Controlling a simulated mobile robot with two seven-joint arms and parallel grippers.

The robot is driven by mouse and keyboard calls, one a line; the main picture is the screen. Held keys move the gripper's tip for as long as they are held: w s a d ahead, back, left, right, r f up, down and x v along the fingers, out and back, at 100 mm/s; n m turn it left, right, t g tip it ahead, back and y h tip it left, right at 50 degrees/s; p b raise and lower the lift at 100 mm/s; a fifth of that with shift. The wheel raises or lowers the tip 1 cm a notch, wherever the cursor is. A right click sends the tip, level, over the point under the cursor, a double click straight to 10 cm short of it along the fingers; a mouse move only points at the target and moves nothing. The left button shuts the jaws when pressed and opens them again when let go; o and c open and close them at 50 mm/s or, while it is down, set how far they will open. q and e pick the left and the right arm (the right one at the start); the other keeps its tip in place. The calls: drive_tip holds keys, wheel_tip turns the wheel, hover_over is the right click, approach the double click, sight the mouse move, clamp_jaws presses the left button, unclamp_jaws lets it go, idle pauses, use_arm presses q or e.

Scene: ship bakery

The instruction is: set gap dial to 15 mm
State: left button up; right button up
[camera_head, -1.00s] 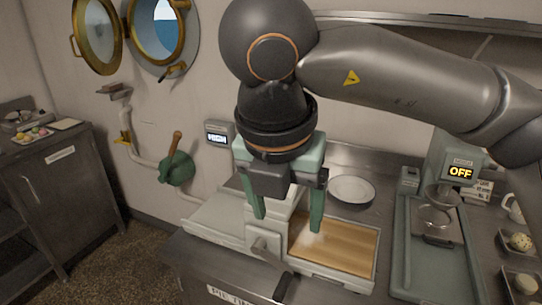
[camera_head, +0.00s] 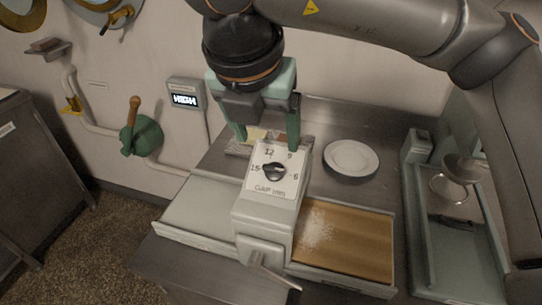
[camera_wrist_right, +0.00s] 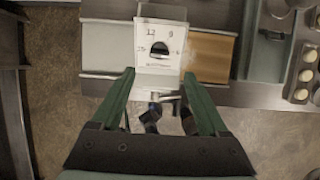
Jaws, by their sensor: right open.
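The gap dial is a dark knob (camera_head: 274,171) on a white plate marked 12, 9, 15 and "GAP mm", on top of a pale machine housing (camera_head: 262,222). The 15 is at the plate's left. I cannot tell surely which number the knob points to. My right gripper (camera_head: 267,142) is open and empty, its green fingers pointing down above and behind the dial plate in the head view. In the right wrist view the fingertips (camera_wrist_right: 158,73) are apart and the knob (camera_wrist_right: 160,48) shows beyond them, between their lines. My left gripper is not in view.
A pale tray (camera_head: 200,212) lies left of the housing and a floury wooden board (camera_head: 350,240) right of it. A white plate (camera_head: 351,158) stands behind the board. A display reading HIGH (camera_head: 185,99) is on the wall. A green-grey machine (camera_head: 450,240) stands at the right.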

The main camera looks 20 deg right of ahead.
sight(273, 166)
drive_tip(key=p+x, duration=0.1)
drive_tip(key=x, duration=0.8)
drive_tip(key=shift+w+f, duration=0.1)
drive_tip(key=shift+f, duration=0.1)
clamp_jaws()
